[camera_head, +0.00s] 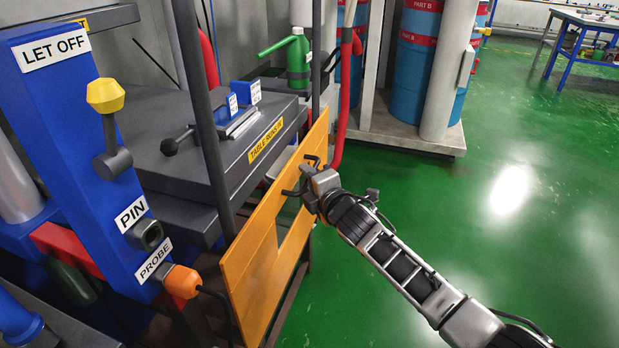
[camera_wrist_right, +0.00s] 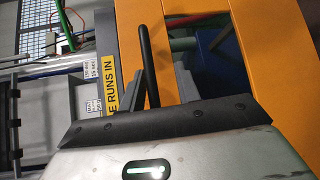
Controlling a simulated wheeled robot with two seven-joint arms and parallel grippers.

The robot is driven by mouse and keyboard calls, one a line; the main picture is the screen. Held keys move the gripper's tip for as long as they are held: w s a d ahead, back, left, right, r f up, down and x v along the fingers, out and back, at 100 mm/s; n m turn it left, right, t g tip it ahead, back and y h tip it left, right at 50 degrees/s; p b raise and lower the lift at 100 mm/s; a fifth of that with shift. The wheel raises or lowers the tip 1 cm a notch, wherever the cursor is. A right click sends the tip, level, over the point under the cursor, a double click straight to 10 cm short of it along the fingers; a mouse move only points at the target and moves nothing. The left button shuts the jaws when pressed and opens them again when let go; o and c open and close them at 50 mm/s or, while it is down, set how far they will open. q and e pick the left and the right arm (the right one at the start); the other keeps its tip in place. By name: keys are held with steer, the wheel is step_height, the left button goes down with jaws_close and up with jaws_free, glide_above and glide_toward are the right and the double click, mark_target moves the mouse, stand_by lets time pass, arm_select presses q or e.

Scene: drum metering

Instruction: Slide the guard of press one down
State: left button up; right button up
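The guard of the press is an orange panel (camera_head: 240,268) with a cut-out window, low between two dark upright posts (camera_head: 203,120) at the press front. My right gripper (camera_head: 300,180) is at the guard's outer face, near its upper right part. In the right wrist view, the guard (camera_wrist_right: 285,75) fills the right side, and a black bar (camera_wrist_right: 147,45) stands between the fingers of my right gripper (camera_wrist_right: 162,82). The fingers look apart, with a gap between the bar and the right finger. Whether they touch the bar is unclear. My left gripper is out of view.
A blue panel (camera_head: 75,130) with a yellow knob (camera_head: 105,95) and an orange probe (camera_head: 181,281) stands at left. The grey table (camera_head: 165,120) lies behind the guard. Blue drums (camera_head: 412,75) stand at the back. The green floor (camera_head: 530,240) at right is clear.

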steer(key=shift+r, duration=0.15)
steer(key=shift+s+d, duration=0.15)
steer(key=shift+s, duration=0.15)
arm_select(q)
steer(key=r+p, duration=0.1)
steer(key=p, duration=0.2)
arm_select(e)
steer(key=v, duration=1.5)
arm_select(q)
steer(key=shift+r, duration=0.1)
arm_select(e)
steer(key=shift+s, duration=0.2)
